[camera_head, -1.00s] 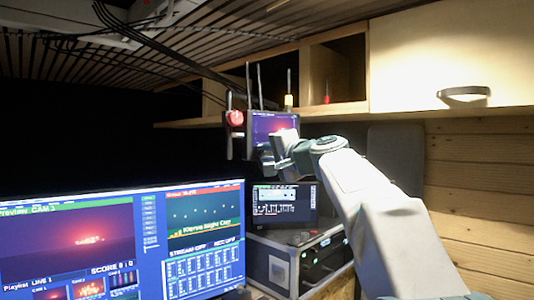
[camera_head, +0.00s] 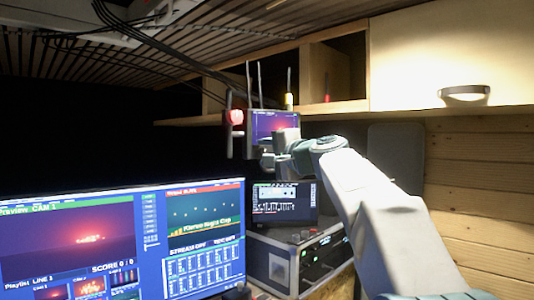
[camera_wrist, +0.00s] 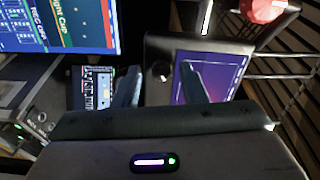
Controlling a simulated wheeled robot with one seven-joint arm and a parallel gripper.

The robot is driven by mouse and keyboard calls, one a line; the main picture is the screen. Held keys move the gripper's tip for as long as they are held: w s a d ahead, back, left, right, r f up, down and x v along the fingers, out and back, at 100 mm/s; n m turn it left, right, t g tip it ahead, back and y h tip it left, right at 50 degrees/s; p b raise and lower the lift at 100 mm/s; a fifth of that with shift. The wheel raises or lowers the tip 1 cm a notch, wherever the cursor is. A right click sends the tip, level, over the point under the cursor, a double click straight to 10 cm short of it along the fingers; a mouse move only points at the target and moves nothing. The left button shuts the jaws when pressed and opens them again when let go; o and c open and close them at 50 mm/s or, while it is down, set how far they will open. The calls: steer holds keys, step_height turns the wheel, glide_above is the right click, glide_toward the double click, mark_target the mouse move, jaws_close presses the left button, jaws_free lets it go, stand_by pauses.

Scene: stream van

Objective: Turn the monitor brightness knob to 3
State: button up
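A small monitor (camera_head: 272,123) with a purple and orange screen hangs below the shelf in the head view. It also shows in the wrist view (camera_wrist: 212,62). A dark round knob (camera_wrist: 161,71) sits on the monitor's grey border in the wrist view; its number marks are too small to read. My gripper (camera_wrist: 158,78) is open, with one finger on each side of the knob in the picture. I cannot tell whether a finger touches it. In the head view my gripper (camera_head: 268,158) is just below the monitor's screen, and the knob cannot be made out.
A red round object (camera_head: 235,117) on a bracket is left of the monitor. A large screen (camera_head: 120,240) fills the lower left. A small screen (camera_head: 284,204) stands on a rack case (camera_head: 280,268) below my gripper. The wooden shelf (camera_head: 340,108) runs above my arm.

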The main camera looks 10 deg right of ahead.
steer(key=shift+s+d, duration=0.1)
steer(key=b+v, duration=0.3)
steer(key=v, duration=1)
steer(key=shift+s, duration=0.3)
steer(key=shift+f, duration=0.1)
steer(key=s+a+f+n+g+h+p, duration=0.15)
steer(key=s+f+g, duration=0.25)
steer(key=f, duration=0.7)
steer(key=s+a+f+n+g+h, duration=0.1)
steer(key=s+a+f+n+g, duration=0.25)
steer(key=f, duration=0.85)
steer(key=s+a+f+n+g+h+p, duration=0.1)
steer(key=s+a+f+n+g+h, duration=0.3)
steer(key=f, duration=0.7)
steer(key=s+d+f+n+g+p, duration=0.1)
steer(key=s+d+f+n+g, duration=0.1)
steer(key=s+f, duration=0.8)
steer(key=shift+s+d+n, duration=0.3)
steer(key=shift+s+d, duration=0.1)
steer(key=shift+d, duration=0.15)
steer(key=shift+f+h, duration=0.1)
steer(key=shift+h, duration=0.15)
